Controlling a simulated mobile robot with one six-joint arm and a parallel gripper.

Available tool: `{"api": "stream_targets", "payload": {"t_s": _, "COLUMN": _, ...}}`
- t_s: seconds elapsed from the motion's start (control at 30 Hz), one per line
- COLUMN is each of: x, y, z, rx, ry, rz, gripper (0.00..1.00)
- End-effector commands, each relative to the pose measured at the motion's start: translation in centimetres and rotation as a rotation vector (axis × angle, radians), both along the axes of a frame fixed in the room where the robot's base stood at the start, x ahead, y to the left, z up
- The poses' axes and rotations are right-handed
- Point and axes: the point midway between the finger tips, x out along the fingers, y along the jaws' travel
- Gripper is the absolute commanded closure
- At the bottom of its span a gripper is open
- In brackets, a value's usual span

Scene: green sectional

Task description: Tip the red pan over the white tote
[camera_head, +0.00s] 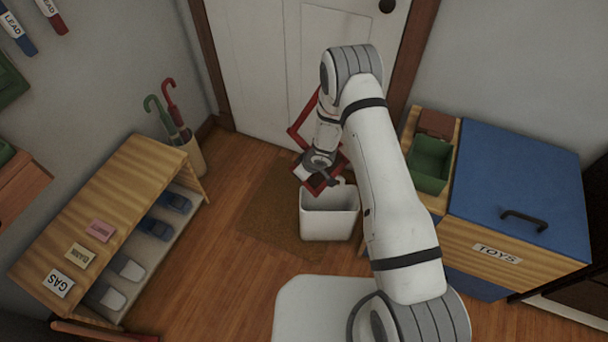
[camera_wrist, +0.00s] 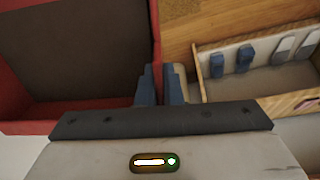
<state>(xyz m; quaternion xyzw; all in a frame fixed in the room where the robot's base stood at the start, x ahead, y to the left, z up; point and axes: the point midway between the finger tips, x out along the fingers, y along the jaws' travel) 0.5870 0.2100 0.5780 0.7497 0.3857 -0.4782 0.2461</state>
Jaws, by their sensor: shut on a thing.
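The red pan (camera_head: 317,186) hangs at the far left edge of the white tote (camera_head: 328,224) in the head view, partly hidden by my wrist. In the wrist view its red walls (camera_wrist: 35,112) frame a dark brown area at upper left. My gripper (camera_wrist: 161,88) has its blue fingers close together at the pan's right edge, shut on it; the exact grip spot is hard to make out. The tote stands upright on the floor.
A brown mat (camera_head: 262,215) lies under the tote. A shoe bench (camera_head: 130,175) stands left, an umbrella stand (camera_head: 194,160) behind it. A blue-lidded toy chest (camera_head: 520,180) and a green bin (camera_head: 430,165) stand right. A white door (camera_head: 265,70) is behind.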

Motion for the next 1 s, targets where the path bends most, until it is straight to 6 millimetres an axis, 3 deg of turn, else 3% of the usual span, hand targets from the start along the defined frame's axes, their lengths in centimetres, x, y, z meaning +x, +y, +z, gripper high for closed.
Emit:
{"api": "stream_targets", "payload": {"t_s": 0.03, "x": 0.06, "y": 0.02, "z": -1.22, "rx": 0.0, "ry": -0.001, "rz": 0.0, "gripper": 1.0}}
{"api": "stream_targets", "payload": {"t_s": 0.2, "x": 0.1, "y": -0.05, "z": -2.1, "rx": 0.001, "ry": -0.002, "rz": -0.001, "gripper": 1.0}}
{"api": "stream_targets", "payload": {"t_s": 1.0, "x": -0.13, "y": -0.88, "z": -1.78, "rx": 0.052, "ry": -0.038, "rz": -0.008, "gripper": 1.0}}
